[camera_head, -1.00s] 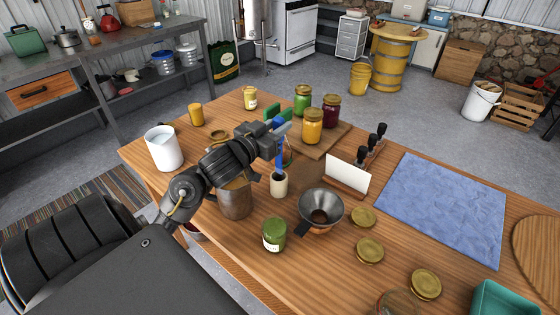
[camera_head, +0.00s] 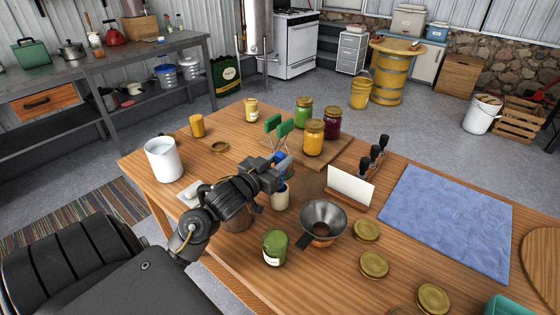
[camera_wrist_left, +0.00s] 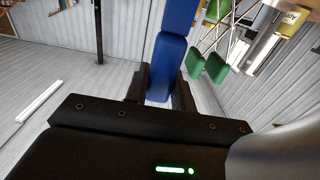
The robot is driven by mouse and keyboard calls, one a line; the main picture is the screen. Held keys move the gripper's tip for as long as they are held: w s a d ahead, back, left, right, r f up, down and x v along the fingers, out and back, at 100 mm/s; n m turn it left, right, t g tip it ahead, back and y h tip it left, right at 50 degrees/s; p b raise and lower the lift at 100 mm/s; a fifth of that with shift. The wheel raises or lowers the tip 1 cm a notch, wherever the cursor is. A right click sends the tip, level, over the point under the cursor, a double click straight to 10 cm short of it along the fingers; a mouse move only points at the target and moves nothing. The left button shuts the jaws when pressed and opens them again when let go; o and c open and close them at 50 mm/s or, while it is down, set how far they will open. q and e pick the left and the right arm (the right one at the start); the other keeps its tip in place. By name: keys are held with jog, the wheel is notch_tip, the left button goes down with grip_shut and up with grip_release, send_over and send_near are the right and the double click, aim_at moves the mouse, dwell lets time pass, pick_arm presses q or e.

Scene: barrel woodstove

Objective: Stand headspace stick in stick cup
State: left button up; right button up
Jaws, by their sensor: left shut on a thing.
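The blue headspace stick (camera_head: 280,158) is in my left gripper (camera_head: 282,170), which is shut on it. In the left wrist view the blue stick (camera_wrist_left: 168,60) runs between the two dark fingers. The cream stick cup (camera_head: 280,198) stands on the wooden table directly below the gripper. The stick's lower part is hidden by the gripper and the cup rim, so I cannot tell how deep it sits in the cup. My right gripper is not in view.
A metal funnel (camera_head: 323,220) and a green jar (camera_head: 275,248) stand close in front of the cup. Green-handled tongs (camera_head: 279,128) are behind it. Filled jars (camera_head: 313,138) stand on a board, beside a white card (camera_head: 350,186). A blue cloth (camera_head: 445,222) lies at right.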

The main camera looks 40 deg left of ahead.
pick_arm(q)
jog(key=shift+f, duration=0.15)
jog(key=o, duration=0.9)
jog(key=shift+c, duration=0.2)
jog(key=shift+o, duration=0.5)
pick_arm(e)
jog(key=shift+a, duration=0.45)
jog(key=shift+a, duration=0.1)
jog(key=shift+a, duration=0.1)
pick_arm(q)
jog(key=s+p, duration=0.2)
jog(key=s, duration=1)
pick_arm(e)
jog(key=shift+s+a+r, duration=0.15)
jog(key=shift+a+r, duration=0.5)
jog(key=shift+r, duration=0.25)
